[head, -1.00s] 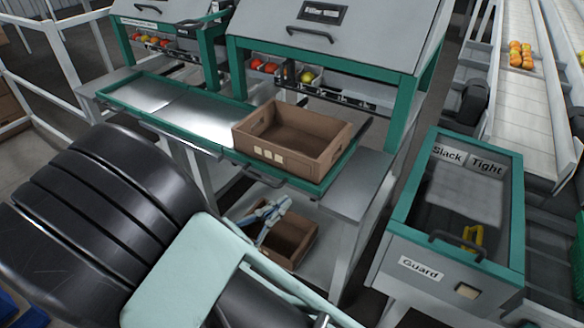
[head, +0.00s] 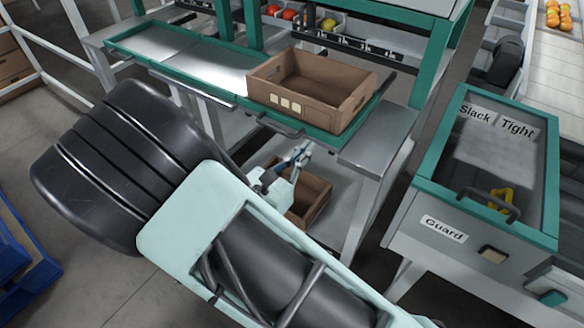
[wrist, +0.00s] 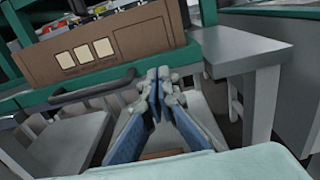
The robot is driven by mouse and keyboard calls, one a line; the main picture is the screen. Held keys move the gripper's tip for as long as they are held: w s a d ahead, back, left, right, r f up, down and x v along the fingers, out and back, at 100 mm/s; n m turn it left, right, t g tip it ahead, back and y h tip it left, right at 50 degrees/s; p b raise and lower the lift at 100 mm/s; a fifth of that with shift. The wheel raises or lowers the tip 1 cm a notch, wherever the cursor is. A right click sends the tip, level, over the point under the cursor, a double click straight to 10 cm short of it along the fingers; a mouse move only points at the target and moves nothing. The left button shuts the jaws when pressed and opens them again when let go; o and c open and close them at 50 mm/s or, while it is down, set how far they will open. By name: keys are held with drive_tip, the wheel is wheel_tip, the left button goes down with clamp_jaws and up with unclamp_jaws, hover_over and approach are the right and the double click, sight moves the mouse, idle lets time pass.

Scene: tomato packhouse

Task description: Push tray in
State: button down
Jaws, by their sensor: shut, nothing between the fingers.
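The green-edged tray (head: 335,146) projects from the front of the right-hand station, with a dark bar handle (head: 279,128) on its front. A brown crate (head: 325,113) with three pale labels sits on it. In the wrist view the tray's green front edge (wrist: 38,103), handle (wrist: 92,88) and crate (wrist: 125,62) are close ahead. My gripper (head: 304,150) is shut and empty. It is in front of and below the tray edge in the head view, right of the handle in the wrist view (wrist: 158,78). I cannot tell whether it touches the tray.
A second brown crate (head: 313,197) lies on the lower shelf behind my gripper. A grey side ledge (head: 375,150) with a leg is right of the tray. The Guard box (head: 450,238) with a green frame stands further right. Another green-edged tray (head: 180,85) is at left.

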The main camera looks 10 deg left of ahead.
sight(317, 138)
drive_tip(key=shift+x, duration=1.1)
drive_tip(key=shift+w+d, duration=0.3)
drive_tip(key=shift+w, duration=0.35)
drive_tip(key=p+x, duration=0.1)
drive_tip(key=x, duration=1.9)
drive_tip(key=shift+w+d, duration=0.2)
drive_tip(key=shift+w, duration=0.2)
drive_tip(key=shift+w+r, duration=0.15)
drive_tip(key=shift+w, duration=0.05)
